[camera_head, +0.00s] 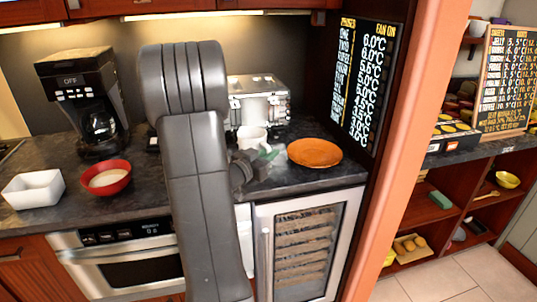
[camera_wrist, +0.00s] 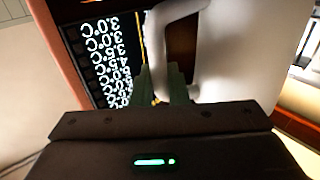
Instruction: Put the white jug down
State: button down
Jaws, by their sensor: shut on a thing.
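The white jug (camera_head: 252,137) is at the counter in front of the silver machine, partly hidden by my arm in the head view. In the wrist view the jug (camera_wrist: 235,55) fills the upper right, with its curved handle (camera_wrist: 176,14) toward my fingers. My gripper (camera_wrist: 162,80) has its green fingertips on either side of the lower handle and is shut on it. In the head view my gripper (camera_head: 268,153) is at the jug's lower right. I cannot tell whether the jug's base touches the counter (camera_head: 290,180).
An orange plate (camera_head: 315,153) lies right of the jug. A silver machine (camera_head: 259,102) stands behind it. A red bowl (camera_head: 106,179), a white dish (camera_head: 34,190) and a coffee maker (camera_head: 84,100) are at left. A menu board (camera_head: 366,82) hangs at right.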

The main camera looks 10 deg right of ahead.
jog(key=shift+f, duration=0.1)
jog(key=c, duration=1.4)
grip_release()
jog(key=shift+f, duration=0.1)
jog(key=b+v, duration=0.1)
jog(key=v, duration=1.3)
jog(key=shift+s+d, duration=0.2)
jog(key=shift+d, duration=0.05)
